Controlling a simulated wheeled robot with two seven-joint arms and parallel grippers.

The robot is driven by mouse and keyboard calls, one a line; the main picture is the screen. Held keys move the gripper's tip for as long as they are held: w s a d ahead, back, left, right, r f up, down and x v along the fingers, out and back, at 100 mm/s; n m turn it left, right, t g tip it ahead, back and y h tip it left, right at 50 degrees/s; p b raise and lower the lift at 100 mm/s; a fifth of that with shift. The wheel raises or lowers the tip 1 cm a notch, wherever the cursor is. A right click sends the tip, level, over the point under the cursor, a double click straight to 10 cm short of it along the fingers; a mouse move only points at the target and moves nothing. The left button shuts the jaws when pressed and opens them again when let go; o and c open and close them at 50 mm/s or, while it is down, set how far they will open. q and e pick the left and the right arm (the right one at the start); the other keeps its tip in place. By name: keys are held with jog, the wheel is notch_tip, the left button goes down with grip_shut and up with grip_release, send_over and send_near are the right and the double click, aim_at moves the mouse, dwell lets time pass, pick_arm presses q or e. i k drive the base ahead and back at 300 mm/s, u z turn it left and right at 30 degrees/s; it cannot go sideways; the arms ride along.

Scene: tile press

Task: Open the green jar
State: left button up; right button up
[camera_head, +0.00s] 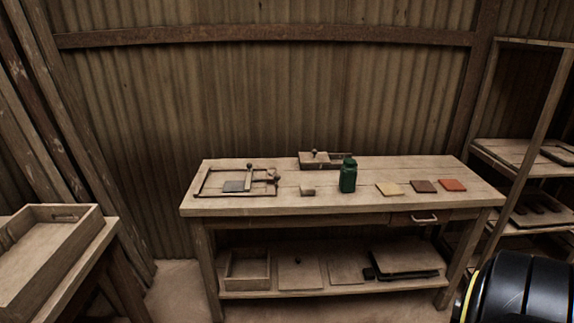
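The green jar (348,178) stands upright on the wooden workbench (300,203), right of its middle. It is dark green with a narrower top, and a lid appears to be on it, though it is too small to be sure. Neither of my grippers shows in the view. A black rounded part with a yellow band at the bottom right corner looks like part of my own body.
A tray (45,268) sits left; shelves (520,146) stand right.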

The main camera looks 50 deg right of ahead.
aim_at(347, 179)
jog(key=z, duration=0.5)
jog(key=i, duration=1.35)
jog(key=z, duration=1.2)
